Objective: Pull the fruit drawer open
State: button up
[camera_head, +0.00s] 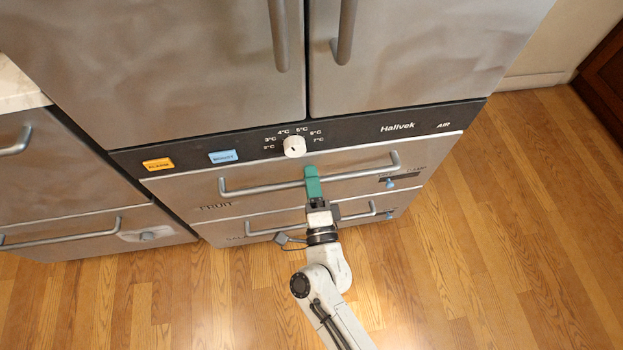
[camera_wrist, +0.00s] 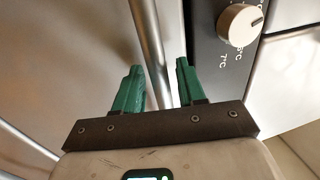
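The fruit drawer (camera_head: 265,200) is the upper of two steel drawers below the black control panel in the head view. Its front carries the label FRUIT and looks closed. Its long bar handle (camera_head: 260,187) also shows in the wrist view (camera_wrist: 149,45). My gripper (camera_head: 312,172) is at the middle of this handle. In the wrist view its green fingers (camera_wrist: 158,75) stand on either side of the bar, with a clear gap to the right finger. The gripper is open around the handle and does not clamp it.
Below is a second drawer with its own bar handle (camera_head: 268,231). Above are the control panel (camera_head: 350,136) with a white temperature knob (camera_head: 294,146), an orange button (camera_head: 158,164) and a blue button (camera_head: 222,156). The wooden floor (camera_head: 480,260) is clear at right.

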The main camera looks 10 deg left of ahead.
grip_shut()
jog(key=shift+s, duration=0.1)
dwell(0.5)
